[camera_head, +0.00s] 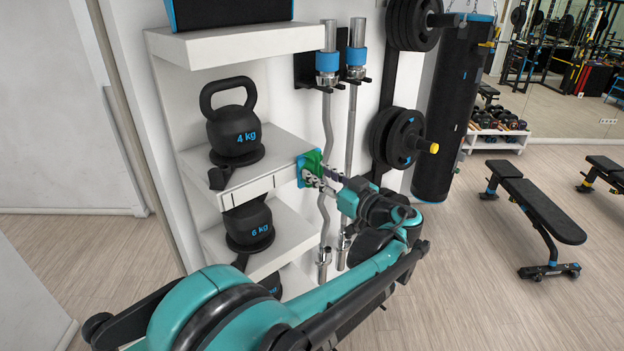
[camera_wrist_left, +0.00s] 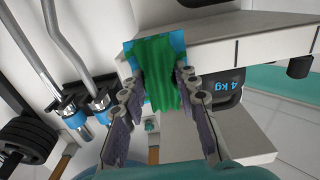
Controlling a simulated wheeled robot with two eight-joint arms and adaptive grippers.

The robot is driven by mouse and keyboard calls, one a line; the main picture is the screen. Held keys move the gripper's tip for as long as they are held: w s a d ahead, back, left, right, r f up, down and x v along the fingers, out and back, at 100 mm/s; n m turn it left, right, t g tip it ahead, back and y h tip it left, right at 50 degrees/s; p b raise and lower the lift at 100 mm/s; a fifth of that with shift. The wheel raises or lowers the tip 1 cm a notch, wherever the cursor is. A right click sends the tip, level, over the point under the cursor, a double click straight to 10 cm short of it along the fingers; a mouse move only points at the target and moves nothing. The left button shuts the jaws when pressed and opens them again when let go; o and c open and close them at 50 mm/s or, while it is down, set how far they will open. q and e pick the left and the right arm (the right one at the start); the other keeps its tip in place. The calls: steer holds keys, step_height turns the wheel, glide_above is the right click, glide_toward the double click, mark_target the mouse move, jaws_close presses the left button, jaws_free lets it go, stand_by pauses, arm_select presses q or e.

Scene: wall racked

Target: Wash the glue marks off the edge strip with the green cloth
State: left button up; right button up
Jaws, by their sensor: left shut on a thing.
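The green cloth (camera_head: 313,158) is at the right front corner of the shelf that bears the 4 kg kettlebell. My left gripper (camera_head: 311,175) is shut on it. In the left wrist view the cloth (camera_wrist_left: 158,75) hangs between the two fingers, with a blue surface (camera_wrist_left: 129,49) showing at its sides. The pale edge strip (camera_head: 252,188) runs along the shelf front, left of the cloth. A few thin dark lines show on it; I cannot tell glue marks from seams. The cloth hides the corner, and I cannot tell whether it touches it. My right gripper is not in view.
The 4 kg kettlebell (camera_head: 234,128) stands on this shelf, the 6 kg one (camera_head: 248,224) on the shelf below. Bars (camera_head: 327,110) hang upright right of the shelves, near my gripper.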

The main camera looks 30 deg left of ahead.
arm_select(q)
steer(key=shift+s+a+b, duration=0.25)
steer(key=shift+s+a, duration=0.05)
steer(key=shift+s, duration=0.5)
steer(key=shift+s+a+b, duration=0.2)
steer(key=shift+s+a, duration=0.1)
steer(key=shift+s, duration=0.45)
steer(key=shift+w, duration=0.15)
stand_by(0.3)
steer(key=shift+d, duration=0.15)
glide_toward(301, 173)
steer(key=shift+w+a, duration=0.15)
steer(key=shift+a, duration=0.3)
steer(key=shift+v, duration=1.5)
